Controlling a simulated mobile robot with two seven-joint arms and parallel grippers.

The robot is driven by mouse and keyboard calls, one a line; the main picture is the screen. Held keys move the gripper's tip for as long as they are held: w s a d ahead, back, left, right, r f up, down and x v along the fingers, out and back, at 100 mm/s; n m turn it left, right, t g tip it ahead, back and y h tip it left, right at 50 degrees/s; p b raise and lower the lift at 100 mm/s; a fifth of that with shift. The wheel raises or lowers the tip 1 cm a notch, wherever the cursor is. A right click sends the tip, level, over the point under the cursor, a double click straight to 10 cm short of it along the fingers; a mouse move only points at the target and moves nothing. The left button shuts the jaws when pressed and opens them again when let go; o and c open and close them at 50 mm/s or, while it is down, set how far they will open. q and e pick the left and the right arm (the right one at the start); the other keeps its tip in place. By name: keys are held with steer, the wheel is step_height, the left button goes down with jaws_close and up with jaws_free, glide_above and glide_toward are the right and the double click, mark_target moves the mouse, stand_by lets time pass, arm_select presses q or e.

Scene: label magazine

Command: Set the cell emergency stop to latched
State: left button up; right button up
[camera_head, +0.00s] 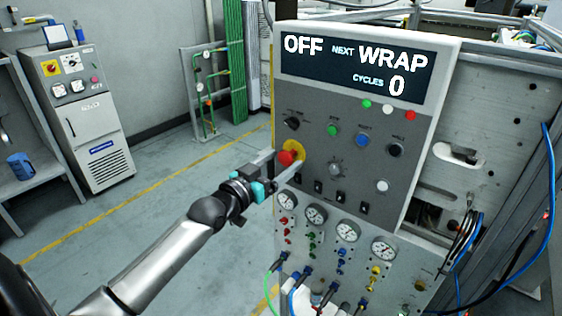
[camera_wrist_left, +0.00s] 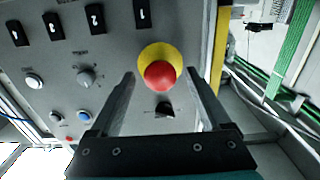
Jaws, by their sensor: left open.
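The emergency stop is a red mushroom button (camera_head: 287,158) on a yellow round base, on the left side of the grey control panel (camera_head: 315,100). In the left wrist view the red button (camera_wrist_left: 160,75) sits between and beyond the two fingers. My left gripper (camera_head: 283,162) is open, its fingers pointing at the panel on either side of the button. I see nothing held between the fingers. I cannot tell from these views whether the button is pressed in. My right gripper is not in view.
The panel display (camera_head: 350,68) reads OFF, NEXT WRAP, CYCLES 0. Knobs, small buttons and black switches (camera_wrist_left: 95,18) surround the stop. Gauges (camera_head: 347,230) and hoses are below. A grey cabinet (camera_head: 90,110) stands at left; the floor between is clear.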

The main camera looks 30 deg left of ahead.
arm_select(q)
steer(key=shift+w, duration=0.25)
jaws_close()
stand_by(0.6)
stand_by(0.8)
